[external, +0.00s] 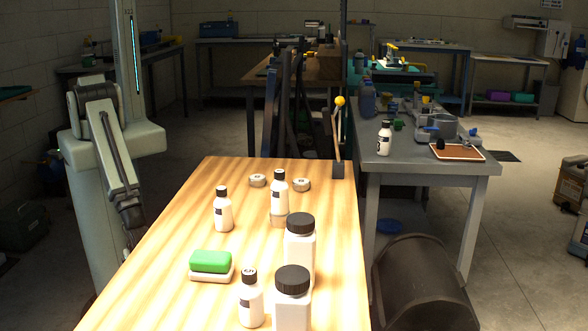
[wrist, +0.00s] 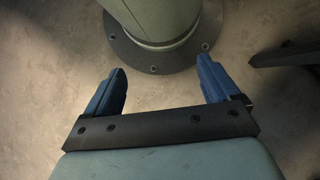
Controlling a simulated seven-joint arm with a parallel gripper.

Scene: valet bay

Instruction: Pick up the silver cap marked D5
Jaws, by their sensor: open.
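No cap shows in the wrist view.
White bottles with black tops (external: 223,212) and large white jars (external: 300,252) stand on the wooden table (external: 170,240). A green sponge (external: 211,261) lies on a white dish. A post with a yellow ball (external: 340,101) rises at the table's far right corner. The table's left part is clear.

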